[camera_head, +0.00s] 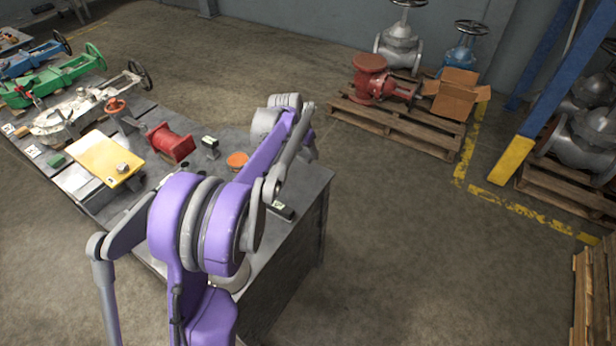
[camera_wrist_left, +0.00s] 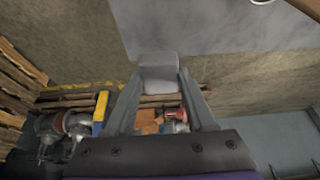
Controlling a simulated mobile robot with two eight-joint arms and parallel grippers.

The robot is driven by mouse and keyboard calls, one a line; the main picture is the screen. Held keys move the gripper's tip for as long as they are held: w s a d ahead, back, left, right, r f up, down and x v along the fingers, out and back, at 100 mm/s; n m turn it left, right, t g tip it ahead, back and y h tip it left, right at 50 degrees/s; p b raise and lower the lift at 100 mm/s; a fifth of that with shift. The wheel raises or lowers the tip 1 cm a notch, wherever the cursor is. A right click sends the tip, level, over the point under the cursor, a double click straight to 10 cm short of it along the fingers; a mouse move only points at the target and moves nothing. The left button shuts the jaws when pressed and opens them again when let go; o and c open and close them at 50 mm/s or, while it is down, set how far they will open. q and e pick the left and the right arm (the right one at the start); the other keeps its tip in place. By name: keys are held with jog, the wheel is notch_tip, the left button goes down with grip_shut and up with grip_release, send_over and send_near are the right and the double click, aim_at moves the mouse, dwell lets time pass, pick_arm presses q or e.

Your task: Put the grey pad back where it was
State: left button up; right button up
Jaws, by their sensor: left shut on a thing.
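The grey pad (camera_wrist_left: 159,72) is a small light grey block in the left wrist view. My left gripper (camera_wrist_left: 159,86) is shut on it, one finger at each side, and holds it up. In the head view my purple left arm reaches over the near end of the dark grey workbench (camera_head: 294,238). Its links cover the middle of the picture, and I cannot clearly make out the fingers or the pad there. My right gripper is in neither view.
Green and white machine parts lie farther left. A pallet (camera_head: 392,122) bears valves and a cardboard box (camera_head: 456,94).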

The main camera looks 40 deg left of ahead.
aim_at(309, 175)
pick_arm(q)
notch_tip(309, 175, down, 9)
jog(key=shift+r+b, duration=0.1)
jog(key=shift+b, duration=0.6)
jog(key=o, duration=1.3)
